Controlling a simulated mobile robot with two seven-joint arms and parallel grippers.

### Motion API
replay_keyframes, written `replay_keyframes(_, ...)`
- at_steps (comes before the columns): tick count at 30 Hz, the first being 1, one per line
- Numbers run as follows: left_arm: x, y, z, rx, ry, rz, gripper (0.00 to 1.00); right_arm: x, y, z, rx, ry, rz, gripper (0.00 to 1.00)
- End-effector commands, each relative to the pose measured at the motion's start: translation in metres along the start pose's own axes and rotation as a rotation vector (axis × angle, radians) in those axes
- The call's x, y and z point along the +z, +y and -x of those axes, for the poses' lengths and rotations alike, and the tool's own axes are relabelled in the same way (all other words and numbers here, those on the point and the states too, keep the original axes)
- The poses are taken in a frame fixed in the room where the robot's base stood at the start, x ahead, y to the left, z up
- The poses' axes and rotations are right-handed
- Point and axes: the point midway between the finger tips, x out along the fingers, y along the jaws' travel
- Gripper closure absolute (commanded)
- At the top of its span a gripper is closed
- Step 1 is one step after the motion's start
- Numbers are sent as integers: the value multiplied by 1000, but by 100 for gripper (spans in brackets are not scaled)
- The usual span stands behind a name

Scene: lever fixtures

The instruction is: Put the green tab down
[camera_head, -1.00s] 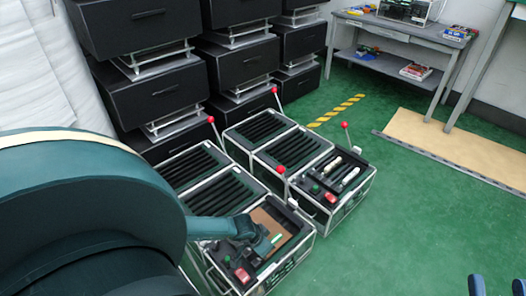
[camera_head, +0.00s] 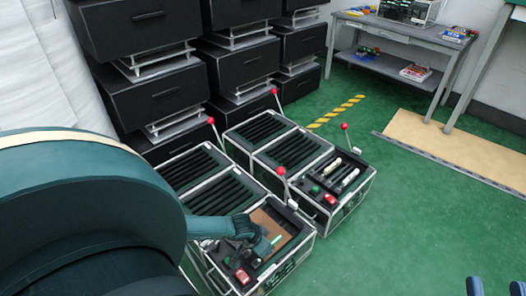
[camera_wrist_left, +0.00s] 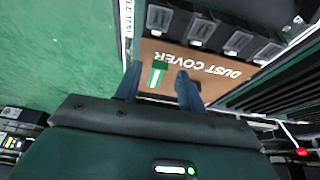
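The green tab (camera_wrist_left: 158,74), with a white stripe, is at the brown dust cover (camera_wrist_left: 215,67) in the left wrist view. In the head view the tab (camera_head: 277,239) is a small green piece on the near right box. My left gripper (camera_wrist_left: 158,84) is open, its two dark fingers apart on either side of the tab. Whether a finger touches the tab I cannot tell. In the head view my left gripper (camera_head: 264,246) is over that box and partly hides the cover. My right gripper (camera_head: 497,286) is open and empty at the bottom right, partly cut off.
The near box has a red switch (camera_head: 242,277) and a red-knobbed lever (camera_head: 281,171). Another lever box (camera_head: 335,185) stands behind it, with slatted boxes (camera_head: 212,187) to the left. Black drawers (camera_head: 240,60) are stacked at the back. Green floor is free on the right.

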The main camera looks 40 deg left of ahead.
Motion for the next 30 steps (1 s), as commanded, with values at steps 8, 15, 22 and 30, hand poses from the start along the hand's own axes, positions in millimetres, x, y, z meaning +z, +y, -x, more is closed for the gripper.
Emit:
replay_keyframes(8,-2,-1,68,-1,-1,-4,60,10,-3,10,23,-126,5,64)
replay_keyframes(15,-1,0,102,-1,-1,-3,60,11,0,13,28,-148,53,64)
replay_keyframes(22,1,0,109,0,-1,-1,60,12,0,14,27,-152,68,64)
replay_keyframes(30,0,0,109,0,-1,-1,60,13,0,14,27,-151,69,64)
